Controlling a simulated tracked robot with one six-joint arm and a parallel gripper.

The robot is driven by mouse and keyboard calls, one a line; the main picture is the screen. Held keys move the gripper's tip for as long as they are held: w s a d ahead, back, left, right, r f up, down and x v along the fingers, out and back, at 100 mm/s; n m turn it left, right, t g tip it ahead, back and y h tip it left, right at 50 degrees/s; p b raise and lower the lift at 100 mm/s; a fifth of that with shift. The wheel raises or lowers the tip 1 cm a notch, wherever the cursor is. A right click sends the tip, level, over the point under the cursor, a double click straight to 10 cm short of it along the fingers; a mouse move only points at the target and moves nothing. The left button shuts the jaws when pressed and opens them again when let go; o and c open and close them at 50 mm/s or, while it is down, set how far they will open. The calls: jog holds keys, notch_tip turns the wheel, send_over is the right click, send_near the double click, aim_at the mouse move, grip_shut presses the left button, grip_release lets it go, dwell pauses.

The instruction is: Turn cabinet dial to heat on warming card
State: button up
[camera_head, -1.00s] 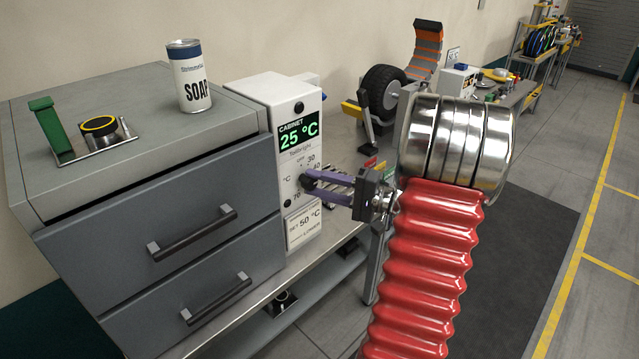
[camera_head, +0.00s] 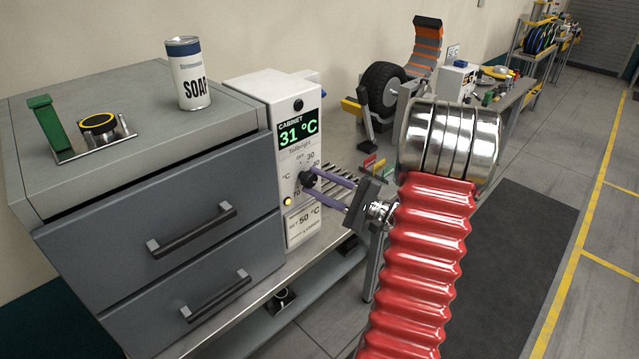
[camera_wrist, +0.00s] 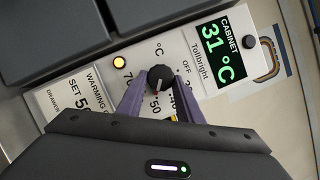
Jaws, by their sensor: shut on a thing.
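The white cabinet control box (camera_head: 262,98) has a green display (camera_head: 298,132) reading 31 °C. Below it is a black dial (camera_head: 305,180), which also shows in the wrist view (camera_wrist: 160,78), ringed by OFF, 30, 40, 50 and 70 marks. Its pointer mark appears to face 50. The warming card (camera_head: 304,226) beneath says SET 50 °C and names the lower drawer; part of it shows in the wrist view (camera_wrist: 72,98). My gripper (camera_wrist: 157,84) is shut on the dial, one purple finger on each side. A lamp (camera_head: 287,202) by the 70 mark glows yellow.
A grey cabinet with two drawers (camera_head: 165,220) stands left of the box, its handles sticking out. A tyre (camera_head: 383,90) stands behind on the bench.

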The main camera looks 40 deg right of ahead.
jog(key=shift+f, duration=0.2)
jog(key=o, duration=1)
jog(key=shift+r, duration=0.1)
jog(key=shift+o, duration=0.2)
jog(key=v, duration=1.3)
jog(key=shift+s+d, duration=0.15)
jog(key=shift+s, duration=0.2)
